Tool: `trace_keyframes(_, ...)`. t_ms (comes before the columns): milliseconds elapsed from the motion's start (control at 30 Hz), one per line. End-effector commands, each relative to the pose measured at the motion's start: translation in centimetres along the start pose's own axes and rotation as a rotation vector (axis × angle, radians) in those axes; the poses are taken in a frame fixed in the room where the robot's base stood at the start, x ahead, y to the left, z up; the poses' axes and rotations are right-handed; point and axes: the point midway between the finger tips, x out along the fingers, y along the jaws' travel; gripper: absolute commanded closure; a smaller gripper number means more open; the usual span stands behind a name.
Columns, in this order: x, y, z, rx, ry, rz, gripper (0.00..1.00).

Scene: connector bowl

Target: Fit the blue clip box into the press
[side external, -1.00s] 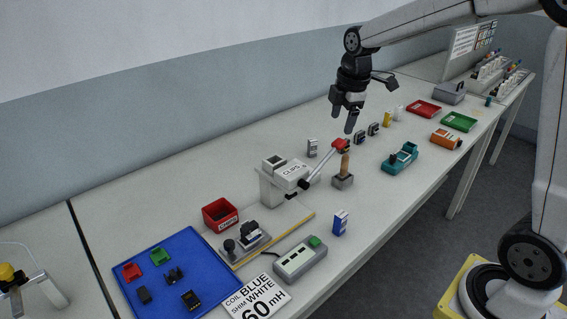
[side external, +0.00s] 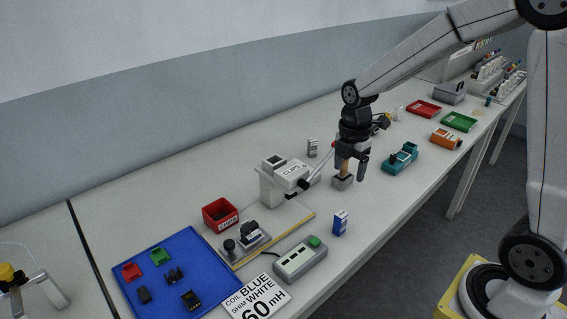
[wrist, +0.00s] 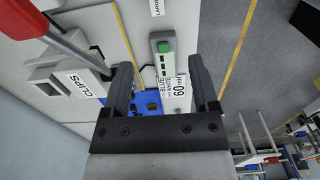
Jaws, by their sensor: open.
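The blue clip box (side external: 340,223) stands upright on the table near the front edge, right of the grey tester. The press, as I take it, is the white machine labelled CLIPS (side external: 285,178), with an opening on top and a lever at its right; it also shows at the left of the wrist view (wrist: 75,82). My gripper (side external: 351,172) points down, open, with nothing seen between its fingers. I cannot make out the clip box in the wrist view.
A grey tester with a green button (side external: 300,260), a red bin (side external: 220,214) and a blue tray (side external: 205,252) lie left. A teal device (side external: 400,158) sits right. The table between clip box and teal device is clear.

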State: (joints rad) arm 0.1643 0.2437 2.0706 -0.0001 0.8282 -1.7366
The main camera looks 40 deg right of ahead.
Motion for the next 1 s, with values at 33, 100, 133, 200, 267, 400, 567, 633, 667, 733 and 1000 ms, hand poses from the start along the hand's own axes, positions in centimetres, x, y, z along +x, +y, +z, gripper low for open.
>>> trace_keyframes(33, 1.5, -0.1, 0.0, 0.000, 0.001, -0.007, 0.24)
trace_keyframes(100, 3.5, -0.1, 0.0, 0.001, 0.001, -0.007, 0.24)
trace_keyframes(133, 4.3, -0.1, 0.0, 0.001, 0.001, -0.008, 0.24)
trace_keyframes(200, 5.8, -0.1, 0.0, 0.001, 0.001, -0.006, 0.24)
trace_keyframes(267, 6.8, 0.0, 0.0, 0.001, 0.001, -0.004, 0.24)
trace_keyframes(400, 8.1, 0.0, 0.0, 0.001, 0.000, -0.001, 0.24)
trace_keyframes(567, 8.4, 0.0, 0.0, 0.001, 0.000, 0.001, 0.24)
trace_keyframes(633, 8.4, 0.0, 0.0, 0.001, 0.000, 0.001, 0.24)
trace_keyframes(667, 8.6, 0.0, 0.0, 0.001, 0.000, 0.001, 0.24)
trace_keyframes(733, 8.9, 0.0, 0.0, 0.001, 0.000, 0.000, 0.24)
trace_keyframes(1000, 10.7, 0.1, 0.0, 0.001, 0.000, 0.000, 0.24)
